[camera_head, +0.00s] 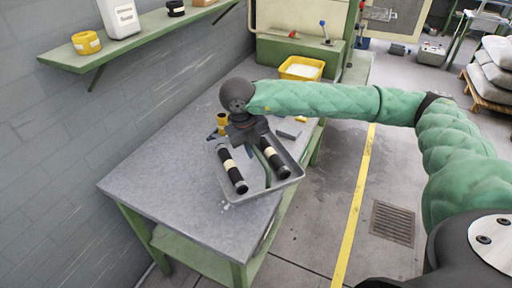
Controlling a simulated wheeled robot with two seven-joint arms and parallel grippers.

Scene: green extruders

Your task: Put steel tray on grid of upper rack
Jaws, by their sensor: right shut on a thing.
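The steel tray (283,183) is a shallow grey tray at the right edge of the grey workbench, its right corner reaching past the bench edge. Two black cylinders with pale bands, a left one (239,184) and a right one (278,167), lie in it. My right gripper (249,133) comes in from the right and is shut at the tray's far rim; its fingertips are mostly hidden by its own body. I cannot tell whether the tray touches the bench. I cannot make out a rack with a grid. My left gripper is out of view.
The workbench (160,180) is clear in front and left of the tray. Small yellow and black items (221,122) and a grey block (289,131) lie by the gripper. A yellow bin (302,68) stands behind. A green wall shelf (130,43) holds containers.

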